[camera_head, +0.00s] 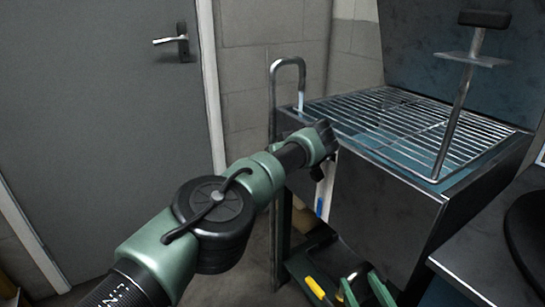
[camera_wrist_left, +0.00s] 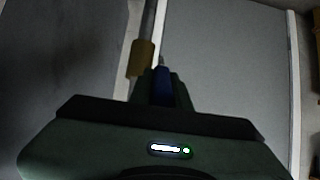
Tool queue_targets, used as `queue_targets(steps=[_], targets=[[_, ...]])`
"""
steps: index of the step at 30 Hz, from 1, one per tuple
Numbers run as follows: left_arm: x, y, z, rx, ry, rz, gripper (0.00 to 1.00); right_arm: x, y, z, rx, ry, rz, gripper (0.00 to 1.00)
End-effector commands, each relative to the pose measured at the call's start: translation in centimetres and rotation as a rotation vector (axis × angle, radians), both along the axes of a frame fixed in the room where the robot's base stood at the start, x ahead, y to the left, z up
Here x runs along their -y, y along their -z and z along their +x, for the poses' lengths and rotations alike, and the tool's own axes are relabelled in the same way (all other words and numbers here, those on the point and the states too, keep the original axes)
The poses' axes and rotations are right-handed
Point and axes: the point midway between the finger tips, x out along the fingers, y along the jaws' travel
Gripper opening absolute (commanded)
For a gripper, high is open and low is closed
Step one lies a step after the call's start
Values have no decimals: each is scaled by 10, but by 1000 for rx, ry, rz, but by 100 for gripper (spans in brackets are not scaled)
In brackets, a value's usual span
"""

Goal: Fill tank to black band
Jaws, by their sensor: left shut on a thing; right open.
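My left arm reaches in from the left to the side of the dark metal stand (camera_head: 385,210). In the left wrist view my left gripper (camera_wrist_left: 162,92) is shut on a blue handle (camera_wrist_left: 162,78), beside a brass fitting (camera_wrist_left: 142,58) on a grey pipe (camera_wrist_left: 148,18). A small blue piece (camera_head: 320,206) shows below my left wrist in the head view. My right gripper (camera_head: 367,284) seems to be the green and black parts low at the bottom edge, open and partly cut off. I cannot make out a tank's black band or a water level.
The stand's top carries a wire rack (camera_head: 395,120) with an upright metal rod and black knob (camera_head: 485,18). A bent metal pipe (camera_head: 288,65) rises at its left corner. A grey door (camera_head: 100,110) stands at left. A dark table (camera_head: 490,245) is at lower right.

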Motion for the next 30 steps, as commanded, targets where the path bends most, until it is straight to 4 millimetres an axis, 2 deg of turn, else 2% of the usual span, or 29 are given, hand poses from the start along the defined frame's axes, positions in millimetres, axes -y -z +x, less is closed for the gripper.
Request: queue_targets(steps=[11, 12, 14, 15, 26, 30], targets=[[1, 2, -1, -5, 2, -4, 0, 0, 0, 0, -2, 1, -1, 44], [1, 2, -1, -5, 2, -4, 21, 0, 0, 0, -2, 1, -1, 44], [1, 2, 0, -5, 2, -4, 38, 0, 0, 0, -2, 1, -1, 44], [1, 1, 0, -4, 2, -3, 40, 0, 0, 0, -2, 1, -1, 44], [1, -1, 0, -3, 1, -1, 40, 0, 0, 0, -6, 1, -1, 44], [3, -6, -3, -2, 1, -1, 40, 4, 18, -5, -99, 5, -25, 44]])
